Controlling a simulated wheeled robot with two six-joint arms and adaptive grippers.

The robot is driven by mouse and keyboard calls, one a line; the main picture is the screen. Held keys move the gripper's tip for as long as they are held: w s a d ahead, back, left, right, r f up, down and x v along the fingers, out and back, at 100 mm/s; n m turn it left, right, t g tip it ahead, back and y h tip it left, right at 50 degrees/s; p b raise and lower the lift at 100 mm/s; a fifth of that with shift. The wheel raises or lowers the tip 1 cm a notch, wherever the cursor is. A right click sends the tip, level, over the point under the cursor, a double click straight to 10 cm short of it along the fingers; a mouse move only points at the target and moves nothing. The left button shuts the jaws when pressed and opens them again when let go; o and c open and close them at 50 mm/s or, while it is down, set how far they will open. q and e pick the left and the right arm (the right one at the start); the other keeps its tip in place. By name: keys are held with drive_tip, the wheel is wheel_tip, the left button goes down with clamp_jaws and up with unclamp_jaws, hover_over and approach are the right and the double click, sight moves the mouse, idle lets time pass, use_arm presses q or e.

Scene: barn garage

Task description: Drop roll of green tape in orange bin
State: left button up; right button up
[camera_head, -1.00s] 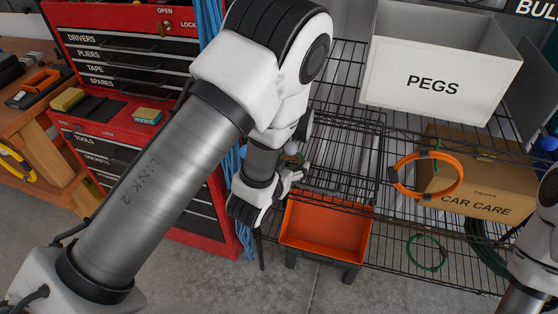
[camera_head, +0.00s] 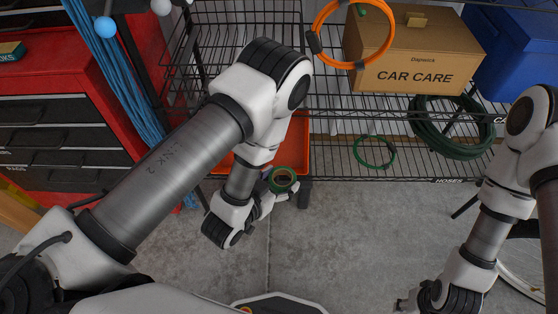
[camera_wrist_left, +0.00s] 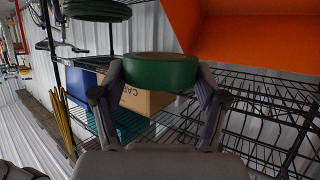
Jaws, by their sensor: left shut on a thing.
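My left gripper (camera_head: 272,189) is shut on the roll of green tape (camera_head: 282,180). In the left wrist view the green tape (camera_wrist_left: 160,71) sits between the two fingers (camera_wrist_left: 158,100). The orange bin (camera_head: 294,150) stands on the wire shelf just beyond the gripper, partly hidden behind my left arm. In the left wrist view the orange bin (camera_wrist_left: 255,35) shows at the upper right, apart from the tape. My right arm comes in at the right; its gripper (camera_head: 405,304) is at the bottom edge, and its jaws do not show clearly.
A car care box (camera_head: 415,62) with an orange hose ring stands on the shelf above. A green ring (camera_head: 375,152) and coiled hoses (camera_head: 450,128) are at the right. The red tool chest (camera_head: 60,120) is at the left. Bare concrete floor (camera_head: 330,230) lies in front.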

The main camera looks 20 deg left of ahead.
use_arm(q)
drive_tip(key=shift+w+a+f+b, duration=0.1)
drive_tip(key=shift+w+a+b, duration=0.15)
drive_tip(key=shift+w, duration=0.25)
drive_tip(key=w+a+f+b, duration=0.1)
drive_tip(key=w+b, duration=0.1)
drive_tip(key=w, duration=0.4)
drive_tip(key=w+a+f+b, duration=0.2)
drive_tip(key=w+b, duration=0.1)
drive_tip(key=w, duration=0.3)
drive_tip(key=shift+w+a, duration=0.2)
drive_tip(key=shift+a, duration=0.05)
drive_tip(key=o, duration=1.2)
